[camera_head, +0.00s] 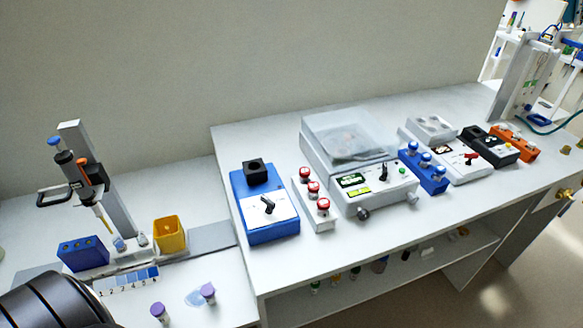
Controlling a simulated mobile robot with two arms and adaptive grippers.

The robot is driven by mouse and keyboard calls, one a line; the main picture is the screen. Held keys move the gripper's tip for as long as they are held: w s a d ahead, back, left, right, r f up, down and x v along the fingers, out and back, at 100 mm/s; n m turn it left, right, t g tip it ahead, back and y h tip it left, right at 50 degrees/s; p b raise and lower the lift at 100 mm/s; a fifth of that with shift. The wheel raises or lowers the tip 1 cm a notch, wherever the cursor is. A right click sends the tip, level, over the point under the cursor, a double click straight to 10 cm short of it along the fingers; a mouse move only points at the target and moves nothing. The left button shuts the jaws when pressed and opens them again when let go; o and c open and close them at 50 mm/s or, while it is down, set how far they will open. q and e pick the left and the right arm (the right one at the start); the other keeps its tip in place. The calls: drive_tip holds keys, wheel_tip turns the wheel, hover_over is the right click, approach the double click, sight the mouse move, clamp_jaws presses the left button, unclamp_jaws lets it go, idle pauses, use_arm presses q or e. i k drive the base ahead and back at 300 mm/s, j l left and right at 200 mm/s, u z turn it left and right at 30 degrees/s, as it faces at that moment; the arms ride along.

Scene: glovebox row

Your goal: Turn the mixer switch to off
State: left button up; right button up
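The mixer looks to be the blue box (271,238) at the left end of the raised bench, with a black square cup (257,171) on its back part. On its white front panel sits a black lever-like switch (267,205), set at a slant. The panel's marks are too small to read, so I cannot tell which setting it points to. A dark rounded part of my arm fills the lower left corner. No fingertips of either gripper show, and nothing covers the mixer.
A white strip with red-capped vials (313,188) stands close right of the mixer. Beyond it are a clear-lidded machine (348,135), a blue rack (425,180) and more devices. A pipette stand (97,180) and a yellow bin (170,234) are on the lower bench left.

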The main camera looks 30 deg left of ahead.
sight(265, 199)
drive_tip(key=i+l+u, duration=0.2)
drive_tip(key=u, duration=0.15)
drive_tip(key=i+l+u, duration=0.3)
drive_tip(key=i, duration=0.1)
